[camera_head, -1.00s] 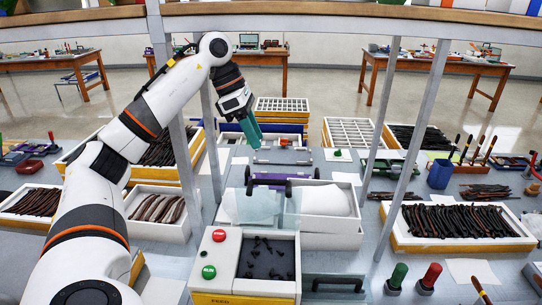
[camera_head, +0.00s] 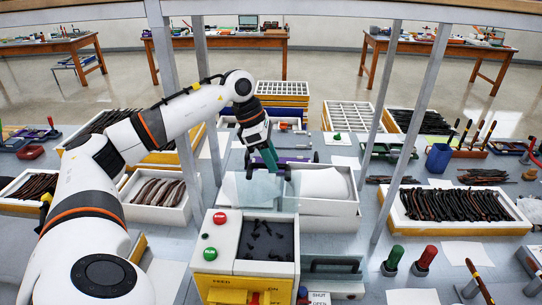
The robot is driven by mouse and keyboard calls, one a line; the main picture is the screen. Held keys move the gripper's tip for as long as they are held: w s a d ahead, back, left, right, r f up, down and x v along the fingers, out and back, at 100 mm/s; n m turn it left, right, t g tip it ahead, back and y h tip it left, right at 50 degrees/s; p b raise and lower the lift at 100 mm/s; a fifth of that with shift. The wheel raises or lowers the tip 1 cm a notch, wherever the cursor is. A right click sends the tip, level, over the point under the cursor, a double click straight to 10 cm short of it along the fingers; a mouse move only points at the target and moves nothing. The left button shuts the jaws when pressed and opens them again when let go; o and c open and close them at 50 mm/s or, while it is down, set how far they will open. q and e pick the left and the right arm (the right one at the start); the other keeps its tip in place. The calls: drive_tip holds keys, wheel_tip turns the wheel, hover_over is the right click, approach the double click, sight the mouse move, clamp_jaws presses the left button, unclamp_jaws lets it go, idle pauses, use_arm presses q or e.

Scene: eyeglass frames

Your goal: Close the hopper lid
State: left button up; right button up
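The hopper is a white feeder box (camera_head: 222,236) in the front middle, open on top, with dark small screws (camera_head: 264,241) in its tray. A translucent panel (camera_head: 254,191), which looks like its lid, stands raised at the box's back edge. A small dark handle part (camera_head: 287,172) shows near the panel's top. My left gripper (camera_head: 270,165) reaches down with teal fingers to the panel's top edge. I cannot tell if it touches the panel, or whether its fingers are open. My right gripper is not in view.
A white bin (camera_head: 332,206) with a pale sheet stands right behind the hopper. A red button (camera_head: 220,217) and a green button (camera_head: 210,254) sit on the box's left side. Metal posts (camera_head: 410,130) rise at both sides. Green and red-handled tools (camera_head: 425,259) stand to the right.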

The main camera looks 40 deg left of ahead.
use_arm(q)
drive_tip(key=shift+c, duration=1.1)
clamp_jaws()
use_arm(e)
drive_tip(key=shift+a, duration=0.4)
use_arm(q)
drive_tip(key=shift+f, duration=0.1)
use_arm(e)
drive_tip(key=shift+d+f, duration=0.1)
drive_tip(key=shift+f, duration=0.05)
